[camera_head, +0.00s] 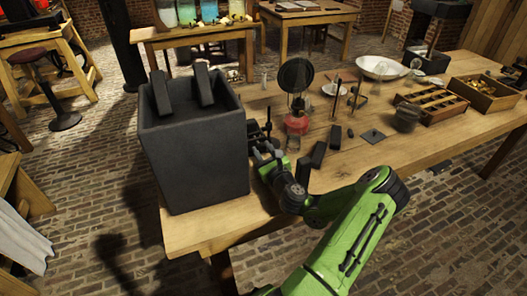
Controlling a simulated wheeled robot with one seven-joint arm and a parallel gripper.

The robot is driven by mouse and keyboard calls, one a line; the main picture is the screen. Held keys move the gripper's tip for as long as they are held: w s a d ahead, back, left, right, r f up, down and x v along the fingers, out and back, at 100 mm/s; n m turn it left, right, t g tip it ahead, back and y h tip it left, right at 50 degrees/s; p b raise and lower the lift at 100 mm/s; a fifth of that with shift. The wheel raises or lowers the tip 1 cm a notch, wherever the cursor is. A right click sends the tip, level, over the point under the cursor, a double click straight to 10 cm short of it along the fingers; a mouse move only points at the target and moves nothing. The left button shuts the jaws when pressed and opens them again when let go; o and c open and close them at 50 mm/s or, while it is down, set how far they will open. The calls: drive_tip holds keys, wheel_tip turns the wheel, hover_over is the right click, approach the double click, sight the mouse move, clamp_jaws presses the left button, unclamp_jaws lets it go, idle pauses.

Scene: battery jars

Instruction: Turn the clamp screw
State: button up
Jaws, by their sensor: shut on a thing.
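A large dark grey open-topped jar (195,150) stands at the left end of the wooden table. Two dark slabs stick up from its top, a left one (161,92) and a right one (203,82). My gripper (262,150) is low beside the jar's right side, near the tabletop. It is shut on a small dark part, which looks like the clamp screw (256,133). The fingers and the dark metal there blend together, so the exact grip and the screw's turn angle cannot be made out.
Dark blocks (318,155) lie just right of my gripper. A red-based lamp (297,123) and a round dark disc (295,75) stand behind them. A dark pot (406,117), a slotted wooden rack (432,104) and a white bowl (382,67) are further right. The table's front edge is close.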

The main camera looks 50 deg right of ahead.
drive_tip(key=shift+f+n, duration=0.1)
drive_tip(key=shift+n, duration=0.2)
drive_tip(key=n+b, duration=0.2)
drive_tip(key=n, duration=0.1)
drive_tip(key=shift+a+n+b, duration=0.1)
drive_tip(key=shift+n+b, duration=1.15)
drive_tip(key=shift+n, duration=0.75)
drive_tip(key=o, duration=1)
drive_tip(key=shift+o, duration=0.2)
